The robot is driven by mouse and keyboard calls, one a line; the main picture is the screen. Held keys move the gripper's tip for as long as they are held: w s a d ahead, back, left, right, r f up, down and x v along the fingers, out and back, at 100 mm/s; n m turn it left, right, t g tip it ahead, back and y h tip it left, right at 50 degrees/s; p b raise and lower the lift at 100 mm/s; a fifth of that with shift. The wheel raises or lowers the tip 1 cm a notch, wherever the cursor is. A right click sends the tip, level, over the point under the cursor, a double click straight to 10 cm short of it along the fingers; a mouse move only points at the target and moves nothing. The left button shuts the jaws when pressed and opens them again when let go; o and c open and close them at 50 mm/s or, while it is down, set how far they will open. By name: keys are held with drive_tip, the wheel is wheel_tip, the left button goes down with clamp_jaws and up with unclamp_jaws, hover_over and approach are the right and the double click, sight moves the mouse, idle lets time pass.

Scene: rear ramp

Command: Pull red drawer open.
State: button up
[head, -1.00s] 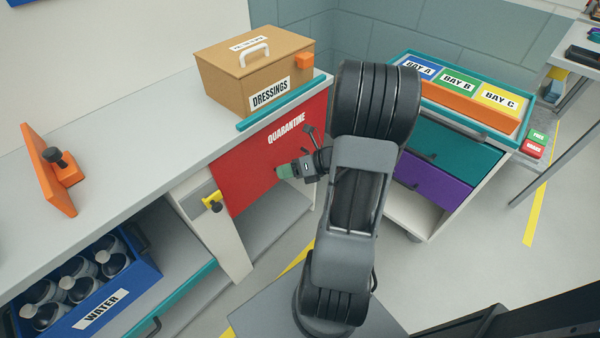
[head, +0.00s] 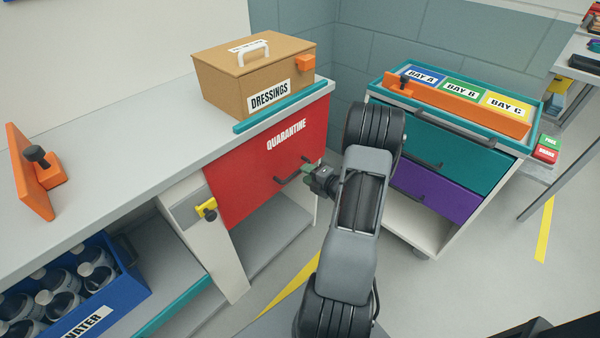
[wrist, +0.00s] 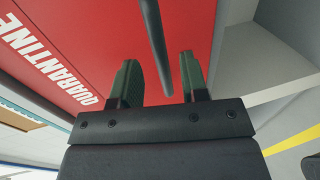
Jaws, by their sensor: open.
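The red drawer (head: 265,155), marked QUARANTINE, is closed under the counter; its red front (wrist: 80,35) fills the upper left of the wrist view. Its dark bar handle (head: 290,175) runs across the front. My gripper (head: 308,171) is at the right part of the handle, with its green fingers towards the drawer. In the wrist view, my gripper (wrist: 160,75) is open, and the handle (wrist: 154,35) passes into the gap between the two fingers. Neither finger visibly touches the bar. The exact depth of the bar between them is hard to tell.
A DRESSINGS box (head: 225,85) stands on the counter (head: 130,125) above. A cart with teal and purple drawers (head: 435,190) stands to the right. Some floor (head: 400,275) in front is clear.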

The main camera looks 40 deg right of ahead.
drive_tip(key=shift+x, duration=2.1)
drive_tip(key=shift+c, duration=0.2)
clamp_jaws()
